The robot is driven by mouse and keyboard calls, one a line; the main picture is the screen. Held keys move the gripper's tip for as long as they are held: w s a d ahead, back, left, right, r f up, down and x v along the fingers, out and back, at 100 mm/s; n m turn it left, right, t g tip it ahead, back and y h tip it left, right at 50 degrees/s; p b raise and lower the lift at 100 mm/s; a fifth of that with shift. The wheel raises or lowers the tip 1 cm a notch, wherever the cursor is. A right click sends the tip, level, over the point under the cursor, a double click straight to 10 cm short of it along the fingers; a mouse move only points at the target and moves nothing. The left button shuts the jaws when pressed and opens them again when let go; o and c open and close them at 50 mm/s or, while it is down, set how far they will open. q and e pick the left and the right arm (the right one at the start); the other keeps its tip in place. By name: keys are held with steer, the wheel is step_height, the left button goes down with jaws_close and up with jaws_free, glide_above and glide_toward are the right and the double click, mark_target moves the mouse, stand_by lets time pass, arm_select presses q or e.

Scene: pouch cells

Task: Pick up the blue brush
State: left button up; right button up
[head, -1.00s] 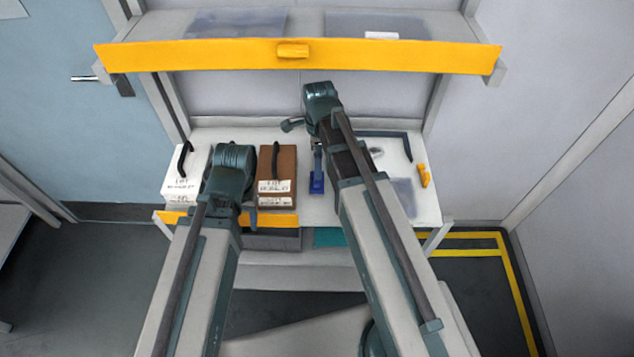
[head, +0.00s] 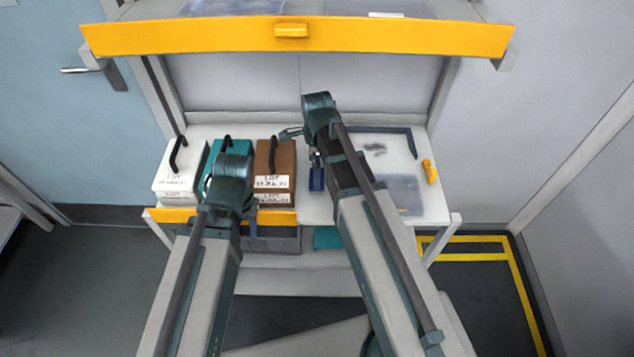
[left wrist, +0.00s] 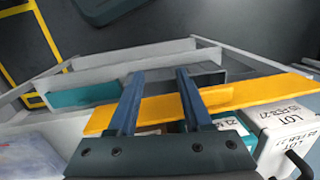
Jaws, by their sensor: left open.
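The blue brush (head: 317,179) lies on the white bench in the head view, right of the brown box and just left of my right forearm. My right wrist covers part of its upper end. My left gripper (head: 250,226) is at the bench's front edge, left of the brush and apart from it. In the left wrist view my left gripper (left wrist: 160,74) is open and empty, with its fingers over the yellow front strip. The brush is not seen there. My right gripper (head: 290,133) reaches left above the back of the bench; its jaws are too small to read.
A white box (head: 172,185), a teal box (head: 211,160) and a brown box (head: 275,165) with black handles stand at the bench's left. A yellow rail (head: 390,38) crosses above. A yellow object (head: 430,171) lies at the right. Bare bench shows around it.

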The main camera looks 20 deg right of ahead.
steer(key=shift+r, duration=0.1)
steer(key=c, duration=1.3)
steer(key=shift+c, duration=0.2)
steer(key=shift+d+r+p, duration=0.2)
steer(key=shift+r+p, duration=0.35)
step_height(320, 180, up, 7)
steer(key=p, duration=0.6)
steer(key=shift+f+p, duration=0.2)
steer(key=shift+p, duration=0.15)
steer(key=s+d, duration=0.2)
steer(key=d, duration=0.7)
steer(key=s+d, duration=0.3)
steer(key=d, duration=0.7)
steer(key=shift+s+f+b, duration=0.3)
steer(key=shift+f+b, duration=0.1)
steer(key=shift+a, duration=0.1)
